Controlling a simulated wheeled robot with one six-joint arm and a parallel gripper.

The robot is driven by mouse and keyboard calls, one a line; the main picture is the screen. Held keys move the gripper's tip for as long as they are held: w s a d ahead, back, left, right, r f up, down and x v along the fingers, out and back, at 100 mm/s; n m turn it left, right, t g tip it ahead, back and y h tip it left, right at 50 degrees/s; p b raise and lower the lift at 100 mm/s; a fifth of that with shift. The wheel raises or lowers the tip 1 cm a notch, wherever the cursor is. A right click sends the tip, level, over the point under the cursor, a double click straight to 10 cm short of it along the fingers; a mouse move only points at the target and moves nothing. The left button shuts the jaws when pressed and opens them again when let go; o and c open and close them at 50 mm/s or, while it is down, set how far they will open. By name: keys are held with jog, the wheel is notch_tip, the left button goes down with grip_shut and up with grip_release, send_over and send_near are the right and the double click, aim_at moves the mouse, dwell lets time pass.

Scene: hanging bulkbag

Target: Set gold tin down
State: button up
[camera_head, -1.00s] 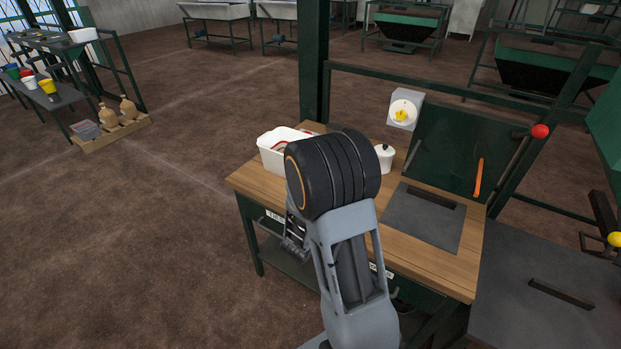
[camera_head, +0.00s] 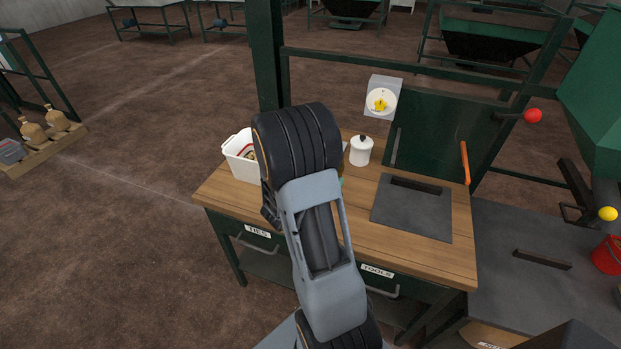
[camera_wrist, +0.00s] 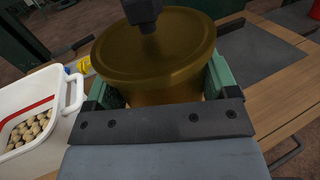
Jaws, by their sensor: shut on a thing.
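The gold tin (camera_wrist: 155,58) fills the top middle of the wrist view, upright with its round lid facing me. My gripper (camera_wrist: 163,88) is shut on it, with a green-padded finger on each side. The wooden bench (camera_head: 424,244) is below and beyond the tin in the wrist view. I cannot tell whether the tin's base touches it. In the head view my arm hides the gripper and nearly all of the tin.
A white tub (camera_head: 237,160) with a red stripe stands at the bench's left; round tan things lie inside it (camera_wrist: 30,130). A white lidded jar (camera_head: 361,152) stands at the back. A dark plate (camera_head: 411,210) lies right of bare wood. A dial (camera_head: 382,103) stands behind.

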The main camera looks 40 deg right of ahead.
jog(key=w+d+f, duration=0.4)
jog(key=d+f, duration=0.1)
jog(key=w+d+f, duration=0.3)
jog(key=shift+d+f+p, duration=0.15)
jog(key=shift+f+p, duration=0.05)
jog(key=shift+p, duration=0.2)
jog(key=shift+w+d+f, duration=0.1)
jog(key=shift+f, duration=1.5)
jog(key=shift+f, duration=0.2)
jog(key=o, duration=1.1)
jog(key=shift+r, duration=0.1)
